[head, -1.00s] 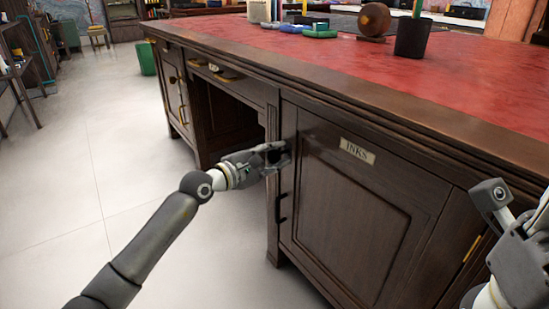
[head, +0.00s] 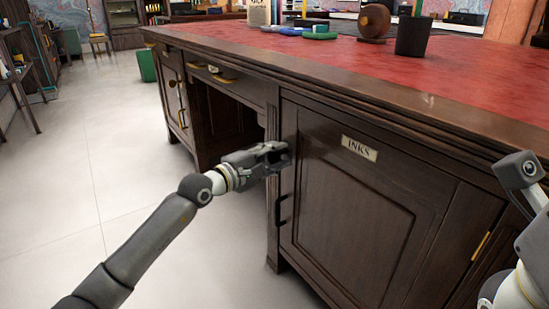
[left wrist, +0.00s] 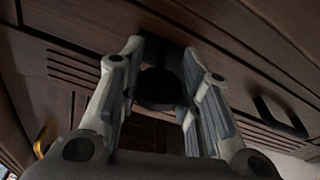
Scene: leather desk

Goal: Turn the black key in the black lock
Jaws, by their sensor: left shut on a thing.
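The black key (left wrist: 158,88) is a dark rounded piece between the two fingers in the left wrist view. My left gripper (head: 279,156) is shut on it at the left edge of the desk's cupboard door, level with the upper part of the door. The same gripper fills the left wrist view (left wrist: 160,95), with one finger on each side of the key. The black lock cannot be made out behind the key and fingers. The key's exact angle is too dark to tell.
The cupboard door (head: 350,215) with an INKS label (head: 359,148) has a black handle (head: 280,210) below my left gripper. The red desktop (head: 330,62) overhangs above, with a black cup (head: 412,38) on it. Open floor lies left. My right arm shows at the right edge.

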